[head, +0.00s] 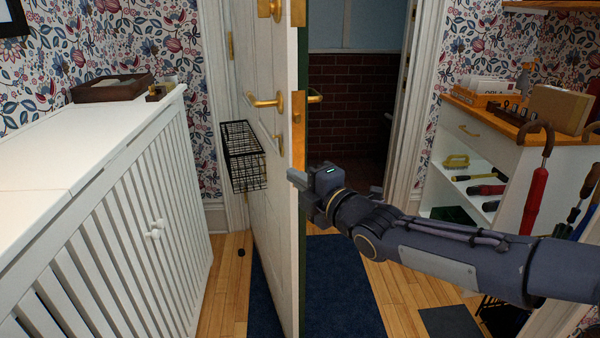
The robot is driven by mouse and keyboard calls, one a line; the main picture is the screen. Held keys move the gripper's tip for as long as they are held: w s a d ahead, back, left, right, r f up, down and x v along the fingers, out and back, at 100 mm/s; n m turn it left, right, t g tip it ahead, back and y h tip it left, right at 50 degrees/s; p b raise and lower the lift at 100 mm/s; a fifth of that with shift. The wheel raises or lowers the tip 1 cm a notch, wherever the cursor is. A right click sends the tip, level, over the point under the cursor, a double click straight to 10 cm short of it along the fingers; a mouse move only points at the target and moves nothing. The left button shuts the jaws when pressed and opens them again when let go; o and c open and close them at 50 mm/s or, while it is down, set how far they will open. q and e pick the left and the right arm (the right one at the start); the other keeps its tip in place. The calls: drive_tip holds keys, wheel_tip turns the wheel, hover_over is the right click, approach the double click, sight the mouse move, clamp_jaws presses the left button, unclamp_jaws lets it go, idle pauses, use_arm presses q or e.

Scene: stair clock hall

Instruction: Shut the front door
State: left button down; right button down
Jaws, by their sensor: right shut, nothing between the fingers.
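The white front door (276,195) stands open, swung into the hall, with its free edge towards me. A brass handle (267,101) is on its left face, and part of another handle (315,97) shows past the edge on the other side. A black wire basket (240,155) hangs on the left face. The doorway (350,110) behind is open onto a brick wall. My right gripper (298,180) is shut and empty at the door's free edge, below the handle; I cannot tell whether it touches. My left gripper is not in view.
A white slatted cabinet (130,220) fills the left, with a wooden tray (112,88) on top. A white shelf unit (470,150) with umbrellas (536,185) stands at the right. A dark blue mat (340,285) lies on the wooden floor. A small dark object (241,253) lies left of the door.

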sight(289, 158)
drive_tip(key=x, duration=1)
drive_tip(key=shift+w+d+r+p, duration=0.1)
drive_tip(key=shift+d+p, duration=0.05)
drive_tip(key=shift+d, duration=0.85)
drive_tip(key=shift+w+d+p, duration=0.15)
drive_tip(key=shift+d, duration=0.85)
